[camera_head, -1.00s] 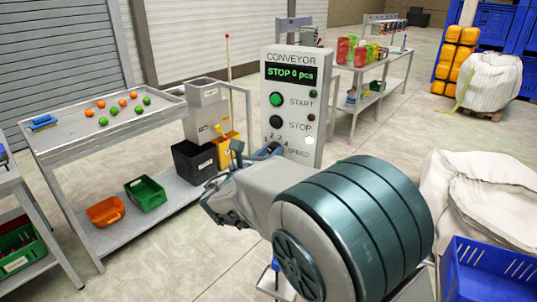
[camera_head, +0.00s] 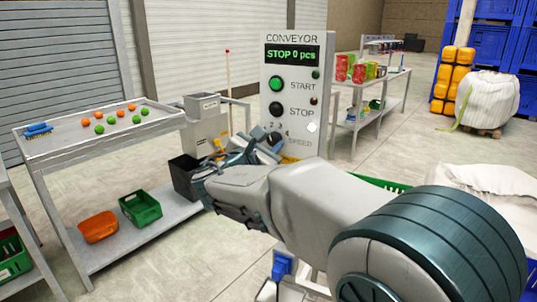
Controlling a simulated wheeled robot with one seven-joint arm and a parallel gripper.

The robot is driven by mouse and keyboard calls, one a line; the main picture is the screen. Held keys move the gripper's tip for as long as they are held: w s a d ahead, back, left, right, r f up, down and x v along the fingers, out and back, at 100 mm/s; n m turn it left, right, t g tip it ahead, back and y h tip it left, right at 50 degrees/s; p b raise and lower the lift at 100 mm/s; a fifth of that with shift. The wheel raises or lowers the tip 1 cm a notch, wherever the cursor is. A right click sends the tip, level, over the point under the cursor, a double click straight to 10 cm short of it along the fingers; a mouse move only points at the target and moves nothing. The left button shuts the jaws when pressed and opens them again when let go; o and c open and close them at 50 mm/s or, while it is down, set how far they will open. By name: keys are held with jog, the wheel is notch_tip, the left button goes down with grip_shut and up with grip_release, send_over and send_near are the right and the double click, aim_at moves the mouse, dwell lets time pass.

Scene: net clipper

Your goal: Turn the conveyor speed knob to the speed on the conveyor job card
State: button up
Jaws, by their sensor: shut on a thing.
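The conveyor control panel (camera_head: 294,62) stands upright in the middle of the view. Its display reads "STOP 0 pcs". A green START button (camera_head: 276,84) and a dark STOP button (camera_head: 276,109) sit on its left side. The dark speed knob (camera_head: 274,141) is low on the panel, with numbers above it and the SPEED label beside it. My gripper (camera_head: 262,146) is at the knob and shut on it. My wrist and fingers hide part of the knob, so its pointer setting cannot be read. I cannot make out a job card.
A table (camera_head: 75,152) with orange and green balls stands at left, bins on its lower shelf. A black bin (camera_head: 184,178) is close to my wrist. A shelf table (camera_head: 375,95) with coloured containers is behind right. Open floor lies between.

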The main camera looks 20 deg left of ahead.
jog(key=shift+m+b, duration=0.3)
jog(key=shift+m, duration=0.1)
jog(key=o, duration=1)
jog(key=s, duration=0.4)
jog(key=s+a, duration=0.1)
jog(key=s, duration=0.4)
jog(key=s+a+b, duration=0.1)
jog(key=s, duration=0.3)
jog(key=shift+s+a, duration=0.15)
jog(key=shift+s, duration=0.2)
jog(key=shift+w, duration=0.1)
